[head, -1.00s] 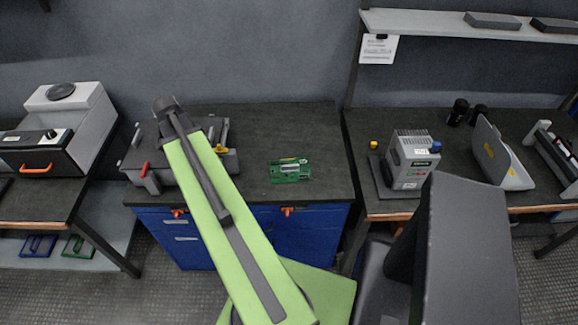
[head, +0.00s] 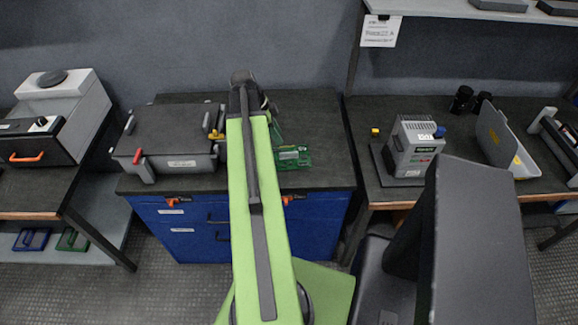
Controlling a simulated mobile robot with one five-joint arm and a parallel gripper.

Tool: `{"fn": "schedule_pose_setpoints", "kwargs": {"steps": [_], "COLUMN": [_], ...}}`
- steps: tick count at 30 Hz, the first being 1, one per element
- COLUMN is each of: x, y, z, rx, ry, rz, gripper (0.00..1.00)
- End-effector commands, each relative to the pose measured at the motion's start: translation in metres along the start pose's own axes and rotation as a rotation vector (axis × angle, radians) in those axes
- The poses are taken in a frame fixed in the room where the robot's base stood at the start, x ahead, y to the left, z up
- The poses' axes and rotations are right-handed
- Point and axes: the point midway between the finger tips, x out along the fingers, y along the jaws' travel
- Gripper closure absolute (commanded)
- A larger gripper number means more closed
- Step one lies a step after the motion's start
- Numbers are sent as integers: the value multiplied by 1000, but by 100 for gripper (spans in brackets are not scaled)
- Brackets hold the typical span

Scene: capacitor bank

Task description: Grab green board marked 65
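A green circuit board (head: 293,157) lies flat on the dark top of the blue cabinet, right of centre on that top. It carries a pale component; I cannot read any number on it. My green arm reaches up from the bottom of the picture, and its end, with my gripper (head: 250,88), is over the cabinet top just left of and beyond the board.
A dark grey case (head: 168,145) with red and yellow clamps stands left of the arm on the same cabinet (head: 190,225). A grey device (head: 413,148) stands on the right bench. The cabinet top right of the board is clear.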

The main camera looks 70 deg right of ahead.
Motion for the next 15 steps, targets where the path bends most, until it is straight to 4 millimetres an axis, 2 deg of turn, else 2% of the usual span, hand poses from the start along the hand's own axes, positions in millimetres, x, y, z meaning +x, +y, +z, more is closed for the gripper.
{"fn": "schedule_pose_setpoints", "kwargs": {"steps": [1,4,6,11,15], "x": [22,41,46,45,60], "y": [0,0,0,1,3], "z": [4,3,2,0,1], "rx": [2,1,0,0,1], "ry": [0,0,0,0,0], "rz": [1,1,1,1,1], "gripper": [65,65,65,65,65]}}
